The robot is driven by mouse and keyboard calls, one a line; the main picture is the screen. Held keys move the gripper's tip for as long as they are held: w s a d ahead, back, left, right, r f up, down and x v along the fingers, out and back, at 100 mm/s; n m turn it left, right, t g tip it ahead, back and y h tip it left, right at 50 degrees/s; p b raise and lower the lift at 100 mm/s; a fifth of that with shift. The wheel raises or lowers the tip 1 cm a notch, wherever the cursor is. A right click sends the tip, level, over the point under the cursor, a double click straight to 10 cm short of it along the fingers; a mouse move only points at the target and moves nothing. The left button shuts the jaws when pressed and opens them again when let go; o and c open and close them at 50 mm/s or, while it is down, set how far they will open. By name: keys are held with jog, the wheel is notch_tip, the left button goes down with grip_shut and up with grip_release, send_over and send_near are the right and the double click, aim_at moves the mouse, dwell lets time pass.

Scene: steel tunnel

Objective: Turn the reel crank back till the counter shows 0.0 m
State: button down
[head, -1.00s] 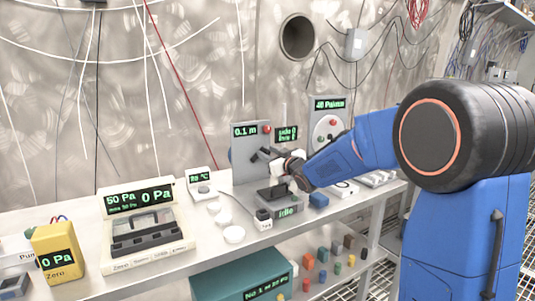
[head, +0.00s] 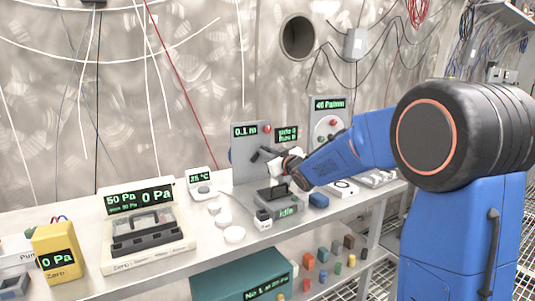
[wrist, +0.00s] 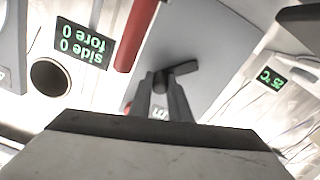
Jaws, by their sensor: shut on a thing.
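The reel unit is an upright grey panel (head: 245,172) standing on the bench. Its counter (head: 245,131) reads 0.1 m. In the wrist view, my gripper (wrist: 163,80) is shut on the dark crank handle (wrist: 182,69), with its fingers in front of the grey panel. The fingers cover most of the counter there; only part of its green text shows. In the head view, my gripper (head: 262,154) is at the panel's front, below the counter, and the crank is mostly hidden behind it and the wrist.
A small display (head: 287,135) reading side 0, fore 0 is right of the panel. A grey unit with a dial (head: 327,130) stands farther right. A device reading idle (head: 287,211) sits in front, close below my wrist. White discs (head: 234,234) lie to the left.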

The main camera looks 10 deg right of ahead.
aim_at(252, 146)
jog(key=n, duration=0.1)
jog(key=a+n, duration=0.1)
jog(key=n, duration=0.1)
jog(key=a+r+n, duration=0.1)
jog(key=shift+s+r+n, duration=0.1)
jog(key=shift+s+n, duration=0.2)
jog(key=shift+n, duration=0.1)
jog(key=shift+s+a+r+n, duration=0.15)
jog(key=shift+a+n, duration=0.25)
jog(key=shift+n, duration=0.55)
jog(key=shift+s+a+r+n, duration=0.15)
jog(key=shift+a+n, duration=0.25)
jog(key=shift+n, duration=0.55)
jog(key=shift+f, duration=0.15)
jog(key=c, duration=1.6)
grip_release()
jog(key=shift+c, duration=0.2)
jog(key=v, duration=1.7)
jog(key=shift+s, duration=0.15)
